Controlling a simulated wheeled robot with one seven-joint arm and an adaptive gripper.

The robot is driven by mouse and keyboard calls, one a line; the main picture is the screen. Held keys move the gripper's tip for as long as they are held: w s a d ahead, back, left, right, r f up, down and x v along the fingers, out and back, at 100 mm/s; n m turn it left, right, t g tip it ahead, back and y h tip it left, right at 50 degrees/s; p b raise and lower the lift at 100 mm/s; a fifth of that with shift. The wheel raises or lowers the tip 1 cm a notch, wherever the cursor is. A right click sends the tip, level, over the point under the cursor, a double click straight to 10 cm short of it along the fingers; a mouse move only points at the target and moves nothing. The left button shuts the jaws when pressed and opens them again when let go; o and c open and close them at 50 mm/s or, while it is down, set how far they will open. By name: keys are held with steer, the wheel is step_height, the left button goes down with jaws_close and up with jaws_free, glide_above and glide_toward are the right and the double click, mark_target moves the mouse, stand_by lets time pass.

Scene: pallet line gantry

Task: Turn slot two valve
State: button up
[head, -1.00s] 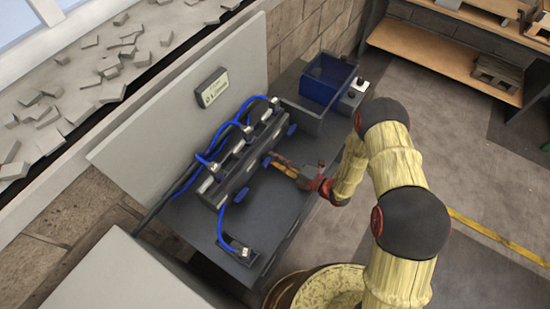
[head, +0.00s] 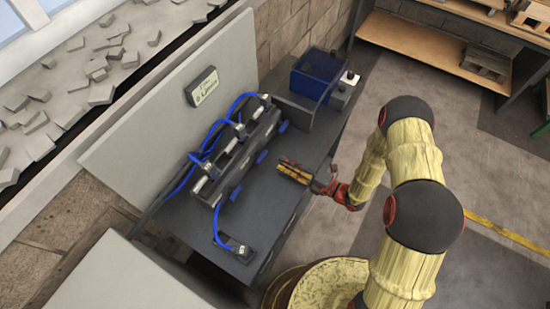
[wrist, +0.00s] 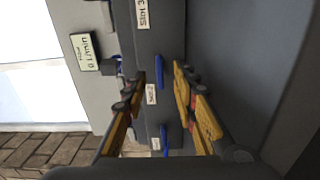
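The dark valve block (head: 222,180) lies along the back of the grey bench and carries three blue handles. The middle blue handle (head: 262,156) lines up with the block's length. In the wrist view, a blue handle (wrist: 159,71) beside the Slot 2 label (wrist: 151,94) appears between my fingertips. A lower blue handle (wrist: 164,138) is beside another label. My gripper (head: 282,166) is open, with yellow fingers; in the head view it stands a little in front of the middle handle, apart from it. The wrist view shows the open fingers (wrist: 160,72) with nothing held.
A wall display (head: 207,86) reading in l/min hangs behind the block; its digits are small. Blue hoses (head: 187,178) run along the block's back. A blue bin (head: 318,72) and a button box (head: 345,90) stand at the bench's far end.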

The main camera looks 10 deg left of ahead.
steer(key=shift+v, duration=2.05)
steer(key=shift+r+n+g, duration=0.3)
steer(key=s+r+n+g+h+b, duration=0.1)
steer(key=s+r+n+g+h, duration=0.3)
steer(key=r+n, duration=0.65)
steer(key=s+r+n+g+h+b, duration=0.1)
steer(key=s+r+n+g, duration=0.5)
steer(key=r+n, duration=0.45)
steer(key=s+d+r+n+t+h+b, duration=0.1)
steer(key=s+d+r+n+t+h, duration=0.3)
steer(key=d+n, duration=0.5)
steer(key=s+d+r+n+t+h+b, duration=0.1)
steer(key=s+d+r+n+t+h, duration=0.3)
steer(key=d+r+n+h, duration=0.3)
steer(key=d+r+n+t, duration=0.1)
steer(key=d+n, duration=0.1)
steer(key=n, duration=0.1)
steer(key=shift+d+r+h, duration=0.25)
steer(key=shift+r+h, duration=0.05)
steer(key=shift+s+a, duration=0.1)
